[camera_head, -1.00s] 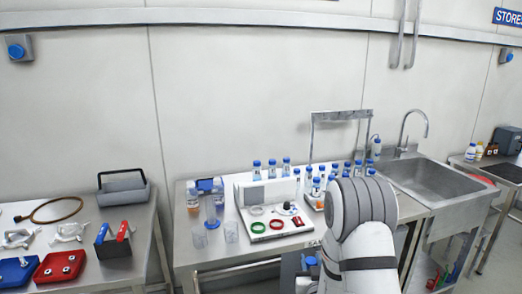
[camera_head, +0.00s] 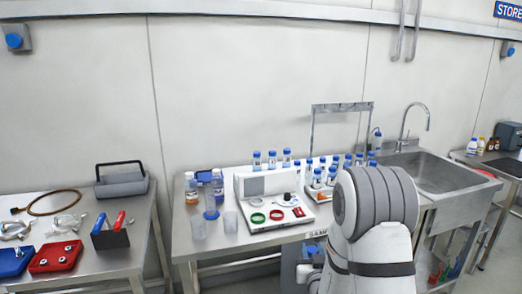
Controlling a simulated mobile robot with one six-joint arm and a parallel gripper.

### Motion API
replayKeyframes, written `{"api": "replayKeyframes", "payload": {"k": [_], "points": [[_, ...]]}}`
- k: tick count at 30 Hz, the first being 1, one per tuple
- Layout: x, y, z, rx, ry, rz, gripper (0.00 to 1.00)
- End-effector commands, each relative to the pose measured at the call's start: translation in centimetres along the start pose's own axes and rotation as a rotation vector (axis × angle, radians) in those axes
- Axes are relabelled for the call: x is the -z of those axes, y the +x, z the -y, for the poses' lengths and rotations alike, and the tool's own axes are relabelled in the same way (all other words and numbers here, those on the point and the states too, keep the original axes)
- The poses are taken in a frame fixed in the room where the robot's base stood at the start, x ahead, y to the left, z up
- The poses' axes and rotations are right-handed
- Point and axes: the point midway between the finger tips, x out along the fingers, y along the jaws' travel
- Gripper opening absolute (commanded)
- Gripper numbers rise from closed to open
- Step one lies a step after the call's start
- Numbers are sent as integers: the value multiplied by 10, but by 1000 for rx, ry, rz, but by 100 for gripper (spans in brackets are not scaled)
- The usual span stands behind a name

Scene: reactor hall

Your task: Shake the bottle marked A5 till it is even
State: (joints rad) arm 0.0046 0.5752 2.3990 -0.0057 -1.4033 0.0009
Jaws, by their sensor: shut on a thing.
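Several small blue-capped bottles stand on the steel bench. Three stand in a back row (camera_head: 272,160) behind the white instrument, and a cluster (camera_head: 318,178) stands to its right, partly behind my arm. Two larger bottles stand at the bench's left, one with an orange-brown label (camera_head: 191,188) and one beside it (camera_head: 217,187). The markings are too small to read, so I cannot tell which bottle is A5. My arm fills the lower right and bends down past the bench's front edge. My jaws, and anything in them, are not visible.
The white instrument (camera_head: 250,184) with red and green rings stands mid-bench. Clear cups (camera_head: 230,221) and a blue-based cylinder (camera_head: 211,205) stand left of it. A sink (camera_head: 440,172) is at right. A left bench holds a grey carrier (camera_head: 122,185) and red and blue blocks.

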Motion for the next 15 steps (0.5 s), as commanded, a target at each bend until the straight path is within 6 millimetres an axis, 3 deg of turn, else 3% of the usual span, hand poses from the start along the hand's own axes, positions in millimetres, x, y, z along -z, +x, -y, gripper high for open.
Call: {"api": "replayKeyframes", "payload": {"k": [9,15], "points": [[-43,0,0,0,0,-2,4],[-42,0,0,0,0,-1,4]]}}
